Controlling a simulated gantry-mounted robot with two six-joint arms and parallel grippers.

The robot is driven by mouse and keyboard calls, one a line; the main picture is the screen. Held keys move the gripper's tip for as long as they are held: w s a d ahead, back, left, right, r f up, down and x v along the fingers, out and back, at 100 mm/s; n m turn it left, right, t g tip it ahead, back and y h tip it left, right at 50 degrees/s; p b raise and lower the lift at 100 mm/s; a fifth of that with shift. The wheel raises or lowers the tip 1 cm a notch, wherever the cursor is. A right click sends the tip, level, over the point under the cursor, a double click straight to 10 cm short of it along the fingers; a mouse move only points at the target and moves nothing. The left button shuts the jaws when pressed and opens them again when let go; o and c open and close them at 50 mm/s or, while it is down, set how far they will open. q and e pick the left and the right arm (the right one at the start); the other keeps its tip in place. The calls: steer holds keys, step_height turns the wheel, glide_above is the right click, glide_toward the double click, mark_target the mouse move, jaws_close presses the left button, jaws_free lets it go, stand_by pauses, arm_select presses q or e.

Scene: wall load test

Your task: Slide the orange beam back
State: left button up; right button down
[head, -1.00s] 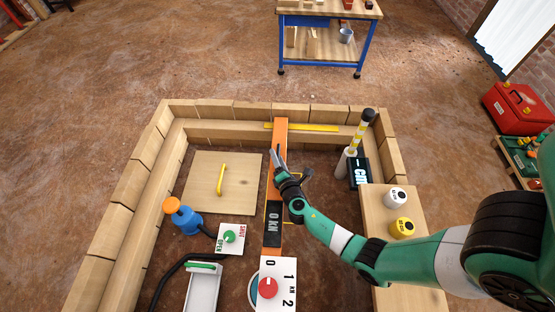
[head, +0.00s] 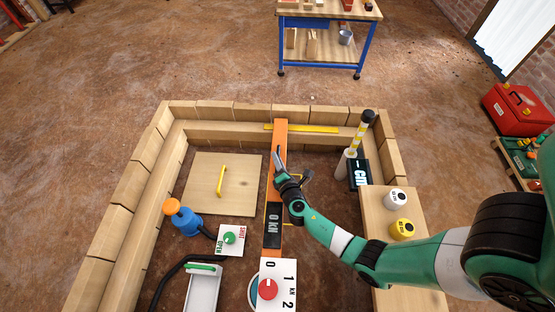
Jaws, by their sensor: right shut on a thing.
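The orange beam (head: 281,133) runs lengthwise through the middle of the wooden-walled pit in the head view. Its far end lies at the back wall, by a yellow strip (head: 318,128). Its near end reaches the white dial plate with a red knob (head: 268,289). A black 0 kN display (head: 273,226) sits on it. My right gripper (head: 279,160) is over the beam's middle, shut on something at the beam. The wrist partly hides a thin yellow handle (head: 294,222) at the beam's right side, and I cannot make out the exact grip. My left gripper is not in view.
A wooden panel with a yellow handle (head: 222,190) lies left of the beam. A blue jack with an orange cap (head: 185,217) and an open/shut valve plate (head: 232,239) stand nearer.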

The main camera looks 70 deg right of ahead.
steer(key=shift+s, duration=0.1)
stand_by(0.7)
steer(key=s+d, duration=0.5)
steer(key=s, duration=0.8)
steer(key=shift+s, duration=0.3)
steer(key=c, duration=0.8)
jaws_free()
steer(key=shift+c, duration=0.2)
